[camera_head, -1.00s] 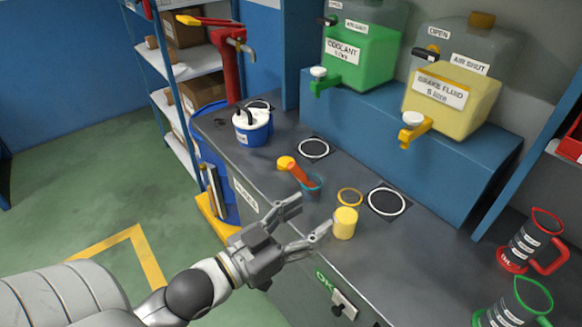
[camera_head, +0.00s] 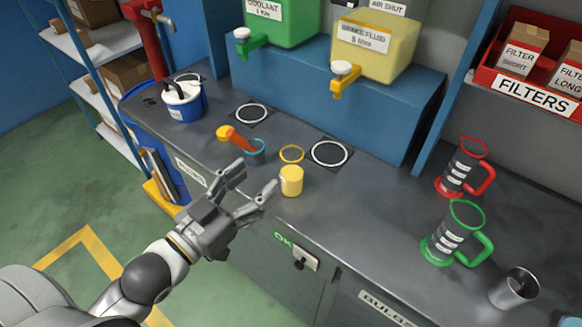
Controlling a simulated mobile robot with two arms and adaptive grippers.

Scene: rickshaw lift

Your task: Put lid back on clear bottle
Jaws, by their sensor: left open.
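A short yellow cylinder (camera_head: 291,181) stands upright on the dark counter; I cannot tell whether it is a lid or a cup. My left gripper (camera_head: 257,175) is open and empty, with one fingertip close to the left side of the yellow cylinder. No separate bottle that is plainly clear can be picked out. My right gripper is not in view.
An orange-handled object (camera_head: 243,143), a blue-rimmed cup (camera_head: 256,153) and a yellow ring (camera_head: 291,154) lie behind the gripper. A white-topped blue tub (camera_head: 184,103) is at left. Red (camera_head: 463,168) and green (camera_head: 455,233) jugs and a metal cup (camera_head: 513,288) stand at right.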

